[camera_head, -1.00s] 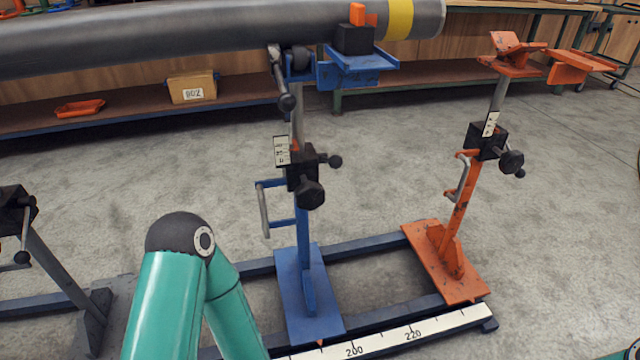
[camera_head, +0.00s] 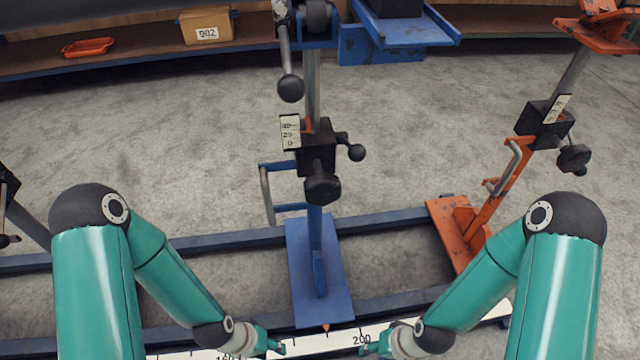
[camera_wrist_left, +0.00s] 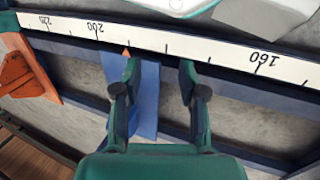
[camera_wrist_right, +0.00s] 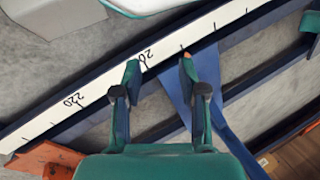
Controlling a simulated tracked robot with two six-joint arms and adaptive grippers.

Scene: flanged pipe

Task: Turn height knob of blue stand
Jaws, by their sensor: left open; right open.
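The blue stand (camera_head: 318,270) stands upright near the middle of the head view. Its black clamp block (camera_head: 316,140) carries a dark lobed knob (camera_head: 322,188) on the front and a ball-ended handle (camera_head: 356,152) on the right. A white height scale (camera_head: 290,132) with a red pointer sits beside the block. My left gripper (camera_head: 280,348) and right gripper (camera_head: 366,346) are low in front of the stand's base, well below the knob. The wrist views show left jaws (camera_wrist_left: 160,72) and right jaws (camera_wrist_right: 160,72) open and empty above the floor rail and blue base.
An orange stand (camera_head: 500,180) stands to the right. A ruler strip (camera_head: 310,342) runs along the front rail. The shelf behind holds a yellow box (camera_head: 206,26) and an orange tray (camera_head: 88,47).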

